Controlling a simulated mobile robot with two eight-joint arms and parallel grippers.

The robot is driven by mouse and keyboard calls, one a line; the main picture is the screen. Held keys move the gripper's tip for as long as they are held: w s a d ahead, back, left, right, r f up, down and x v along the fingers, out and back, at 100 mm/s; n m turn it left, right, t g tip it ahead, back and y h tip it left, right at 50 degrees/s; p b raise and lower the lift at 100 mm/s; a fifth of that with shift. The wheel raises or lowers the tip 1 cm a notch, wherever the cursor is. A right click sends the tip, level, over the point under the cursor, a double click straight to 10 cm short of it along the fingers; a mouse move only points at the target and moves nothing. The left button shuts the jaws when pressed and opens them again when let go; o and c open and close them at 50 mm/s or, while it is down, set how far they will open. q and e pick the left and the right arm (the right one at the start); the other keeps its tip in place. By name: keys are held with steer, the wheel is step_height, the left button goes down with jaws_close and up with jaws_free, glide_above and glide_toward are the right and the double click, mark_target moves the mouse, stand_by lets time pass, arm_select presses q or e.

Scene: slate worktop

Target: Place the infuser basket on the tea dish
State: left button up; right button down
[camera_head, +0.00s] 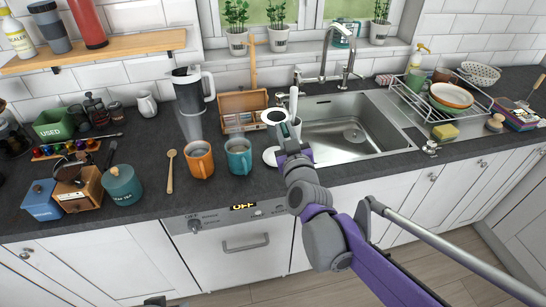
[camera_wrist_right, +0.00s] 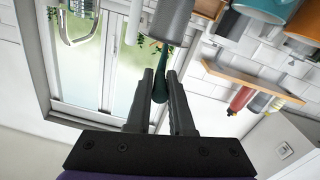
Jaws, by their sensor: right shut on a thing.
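My right gripper (camera_head: 288,140) is above the worktop at the left edge of the sink. In the right wrist view its fingers (camera_wrist_right: 161,88) are shut on the dark green handle of a grey cylinder, the infuser basket (camera_wrist_right: 171,20). The tea dish (camera_head: 270,157) looks like the small white saucer on the worktop below the gripper. The gripper hides its right part. The basket appears above the dish and apart from it. My left gripper does not show clearly.
A teal mug (camera_head: 238,156) and an orange mug (camera_head: 199,158) stand just left of the dish. The sink (camera_head: 345,130) opens to the right. A wooden caddy (camera_head: 243,108) and a tall grey jug (camera_head: 188,98) stand behind. A wooden spoon (camera_head: 170,172) lies farther left.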

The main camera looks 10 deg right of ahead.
step_height(320, 180, down, 10)
steer(key=b, duration=0.1)
steer(key=shift+d, duration=0.25)
steer(key=shift+s, duration=0.1)
steer(key=shift+f, duration=0.1)
steer(key=c, duration=0.8)
jaws_free()
